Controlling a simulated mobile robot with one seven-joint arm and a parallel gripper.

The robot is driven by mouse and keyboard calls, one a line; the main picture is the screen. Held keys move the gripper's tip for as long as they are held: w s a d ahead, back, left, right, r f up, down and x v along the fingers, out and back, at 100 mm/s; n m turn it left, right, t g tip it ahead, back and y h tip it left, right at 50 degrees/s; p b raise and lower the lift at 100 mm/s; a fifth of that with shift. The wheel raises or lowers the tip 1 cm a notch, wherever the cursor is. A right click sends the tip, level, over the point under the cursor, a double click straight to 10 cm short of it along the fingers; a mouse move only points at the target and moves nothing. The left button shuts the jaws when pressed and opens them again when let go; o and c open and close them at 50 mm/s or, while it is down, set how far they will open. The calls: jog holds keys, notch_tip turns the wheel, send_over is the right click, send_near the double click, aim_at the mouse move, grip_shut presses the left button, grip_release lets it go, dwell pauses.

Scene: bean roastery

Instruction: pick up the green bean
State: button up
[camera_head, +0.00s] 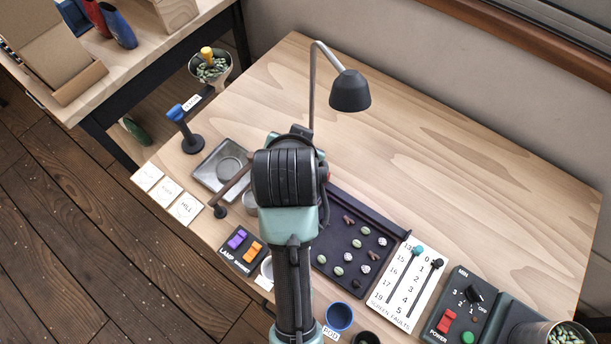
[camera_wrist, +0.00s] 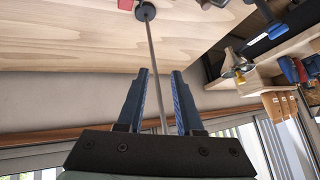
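Several green beans, one of them a green bean (camera_head: 348,257), lie spread on a dark tray (camera_head: 374,213) at the front middle of the table, among whitish and brown beans. I cannot tell which one the task means. My gripper (camera_wrist: 161,74) shows in the wrist view with its two blue fingers apart and no bean between them. A thin lamp rod passes behind the gap. The wrist view shows no tray. In the head view my arm stands just left of the tray and hides part of the table; the fingers do not show there.
A desk lamp (camera_head: 350,91) stands behind my arm. A cup of beans (camera_head: 211,70) is at the back left, a metal can (camera_head: 553,334) at the lower right. A slider card (camera_head: 408,280) and a control box (camera_head: 467,308) lie right of the tray. The table's back right is clear.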

jog(key=s+f+g, duration=0.2)
jog(key=s+f, duration=0.2)
jog(key=f, duration=0.2)
jog(key=s+d+f+m+g, duration=0.1)
jog(key=s+f+g, duration=0.1)
jog(key=f, duration=0.5)
jog(key=s+f+g, duration=0.2)
jog(key=s+f, duration=0.3)
jog(key=f, duration=0.1)
jog(key=shift+s+d+f+m+g+h, duration=0.15)
jog(key=shift+s+f+m+g+h, duration=0.15)
jog(key=shift+s+f+g, duration=0.1)
jog(key=shift+w+f, duration=0.15)
jog(key=shift+f, duration=1.3)
jog(key=shift+w+f, duration=0.15)
jog(key=shift+f, duration=1.25)
grip_shut()
